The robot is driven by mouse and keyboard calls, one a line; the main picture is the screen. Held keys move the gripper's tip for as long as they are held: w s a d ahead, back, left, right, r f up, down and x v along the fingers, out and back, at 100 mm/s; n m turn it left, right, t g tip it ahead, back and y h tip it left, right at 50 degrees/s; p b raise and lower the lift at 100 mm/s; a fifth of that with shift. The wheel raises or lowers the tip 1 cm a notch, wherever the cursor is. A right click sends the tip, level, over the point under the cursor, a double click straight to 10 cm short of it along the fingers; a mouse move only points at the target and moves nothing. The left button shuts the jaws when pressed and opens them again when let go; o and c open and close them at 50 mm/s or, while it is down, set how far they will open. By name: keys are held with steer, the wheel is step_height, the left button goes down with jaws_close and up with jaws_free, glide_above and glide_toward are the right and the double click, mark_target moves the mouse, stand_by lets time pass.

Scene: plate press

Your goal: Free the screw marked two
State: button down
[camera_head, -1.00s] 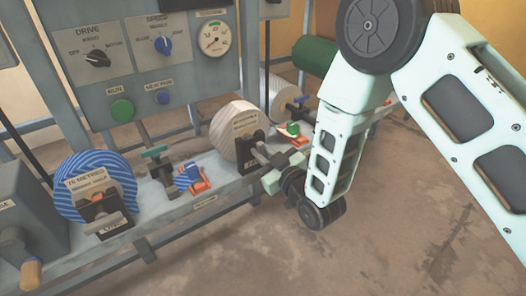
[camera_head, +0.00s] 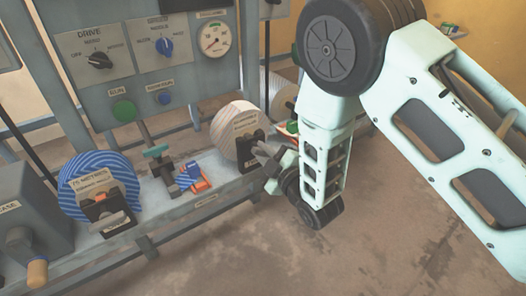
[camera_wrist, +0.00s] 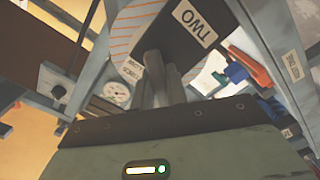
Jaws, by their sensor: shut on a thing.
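The black block (camera_head: 243,153) marked two stands on the grey rail in front of a pale striped roll (camera_head: 240,118). Its white TWO label (camera_wrist: 195,22) shows large and upside down in the wrist view. My gripper (camera_head: 262,152) reaches to this block from the right. In the wrist view my gripper's two dark fingers (camera_wrist: 160,75) are close together beside the label, shut on the screw marked two. The screw itself is mostly hidden by the fingers, so I cannot tell how far it is turned.
A blue striped roll (camera_head: 98,180) with a similar black block (camera_head: 106,210) stands left. The control panel (camera_head: 140,52) rises behind. The floor in front is clear.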

steer(key=shift+f, duration=0.1)
stand_by(0.4)
steer(key=c, duration=1.4)
jaws_free()
steer(key=shift+s+d, duration=0.1)
steer(key=p+v, duration=0.4)
steer(key=v, duration=1.3)
steer(key=shift+p, duration=0.35)
steer(key=shift+d, duration=0.15)
